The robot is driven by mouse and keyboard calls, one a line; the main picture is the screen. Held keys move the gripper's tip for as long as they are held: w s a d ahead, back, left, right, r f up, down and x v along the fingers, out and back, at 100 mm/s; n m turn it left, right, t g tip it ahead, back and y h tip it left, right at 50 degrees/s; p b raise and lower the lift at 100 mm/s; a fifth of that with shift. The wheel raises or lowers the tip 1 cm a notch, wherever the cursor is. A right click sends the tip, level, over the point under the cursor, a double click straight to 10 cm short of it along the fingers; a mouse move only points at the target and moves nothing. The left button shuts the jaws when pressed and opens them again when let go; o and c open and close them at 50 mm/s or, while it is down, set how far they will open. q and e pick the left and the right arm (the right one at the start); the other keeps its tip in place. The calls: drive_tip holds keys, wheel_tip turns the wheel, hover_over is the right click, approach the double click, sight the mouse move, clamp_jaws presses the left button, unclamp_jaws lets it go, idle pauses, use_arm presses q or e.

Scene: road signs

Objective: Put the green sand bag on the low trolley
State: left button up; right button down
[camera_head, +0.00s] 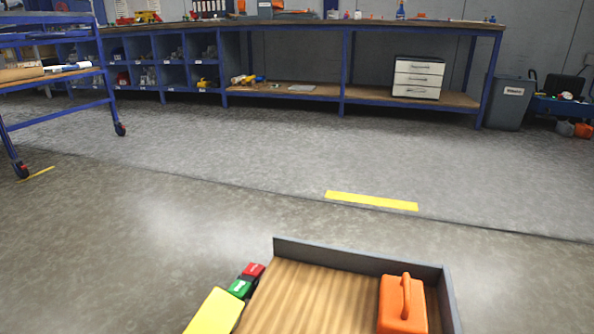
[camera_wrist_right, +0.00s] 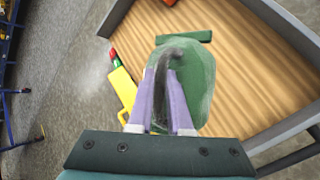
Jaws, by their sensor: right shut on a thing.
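The low trolley (camera_head: 310,295) has a wooden deck with a grey rim and stands at the bottom of the head view. Its deck (camera_wrist_right: 255,60) also fills much of the right wrist view. My right gripper (camera_wrist_right: 164,74) is shut on the dark handle of the green sand bag (camera_wrist_right: 198,95). The bag is over the deck; I cannot tell whether it touches it. A narrow green piece (camera_wrist_right: 190,37) shows just beyond the bag; I cannot tell whether it belongs to it. The bag and both grippers are outside the head view.
An orange case-like thing with a handle (camera_head: 402,305) stands at the deck's right side. Yellow (camera_head: 214,312), green (camera_head: 239,288) and red (camera_head: 254,270) things line the trolley's left edge. A blue-framed rack (camera_head: 60,100) stands at the left and a workbench (camera_head: 300,22) at the back. The floor between is clear.

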wheel_tip(320, 180, down, 16)
drive_tip(key=b, duration=1.2)
drive_tip(key=shift+r, duration=0.15)
wheel_tip(320, 180, down, 4)
drive_tip(key=b, duration=0.3)
drive_tip(key=shift+b, duration=0.4)
drive_tip(key=c, duration=0.8)
unclamp_jaws()
drive_tip(key=shift+w, duration=0.1)
drive_tip(key=shift+c, duration=0.2)
drive_tip(key=p+v, duration=0.9)
drive_tip(key=v, duration=0.3)
